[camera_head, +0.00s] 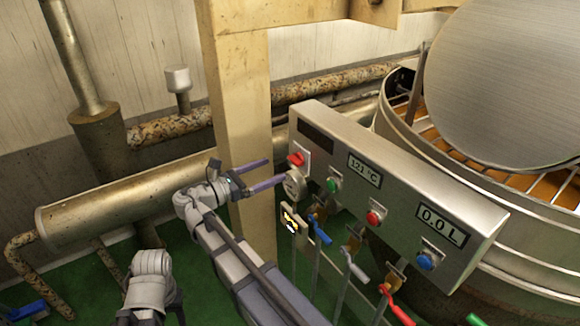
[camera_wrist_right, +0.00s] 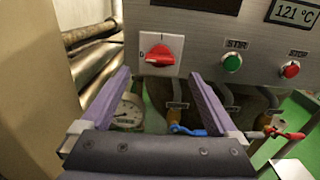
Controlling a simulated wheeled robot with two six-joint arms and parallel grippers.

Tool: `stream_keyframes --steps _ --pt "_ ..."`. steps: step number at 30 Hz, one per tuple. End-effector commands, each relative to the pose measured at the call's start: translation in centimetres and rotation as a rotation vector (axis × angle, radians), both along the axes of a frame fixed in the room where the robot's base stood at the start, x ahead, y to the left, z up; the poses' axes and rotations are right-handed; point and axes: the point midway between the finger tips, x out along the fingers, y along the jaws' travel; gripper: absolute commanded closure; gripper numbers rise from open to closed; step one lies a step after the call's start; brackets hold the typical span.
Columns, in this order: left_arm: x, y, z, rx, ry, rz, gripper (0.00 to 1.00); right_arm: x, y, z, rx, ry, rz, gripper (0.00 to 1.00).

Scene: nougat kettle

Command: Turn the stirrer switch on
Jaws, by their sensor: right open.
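The red rotary switch (camera_head: 296,159) is on a white plate at the left end of the metal control panel (camera_head: 400,186). In the right wrist view the red switch (camera_wrist_right: 160,54) lies about level, with a 0 mark at its left and an I mark above. My right gripper (camera_head: 275,170) is open and empty, its purple fingers pointing at the panel just left of the switch. In the right wrist view the fingers (camera_wrist_right: 158,75) reach up on either side below the switch, apparently not touching it. The green button (camera_wrist_right: 232,63) labelled STIR is to the right. My left gripper is not seen.
A red STOP button (camera_head: 376,217) and a blue button (camera_head: 425,261) are further right on the panel. A beige post (camera_head: 240,110) stands close behind my right gripper.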

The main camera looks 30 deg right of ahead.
Motion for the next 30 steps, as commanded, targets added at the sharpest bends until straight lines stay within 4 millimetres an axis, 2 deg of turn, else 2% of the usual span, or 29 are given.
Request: stream_keyframes --steps 9,15,27,30 --pt "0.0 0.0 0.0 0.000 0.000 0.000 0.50 0.2 -4.6 0.0 0.002 -0.002 -0.003 0.05" --pt "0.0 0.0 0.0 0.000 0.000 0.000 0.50 0.5 -6.8 0.0 0.003 -0.003 -0.001 0.05" --pt "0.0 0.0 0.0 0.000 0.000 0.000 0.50 0.6 -7.4 0.0 0.003 -0.003 0.001 0.05" --pt "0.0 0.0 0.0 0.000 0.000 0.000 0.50 0.6 -7.4 -0.1 0.003 -0.003 0.001 0.15"
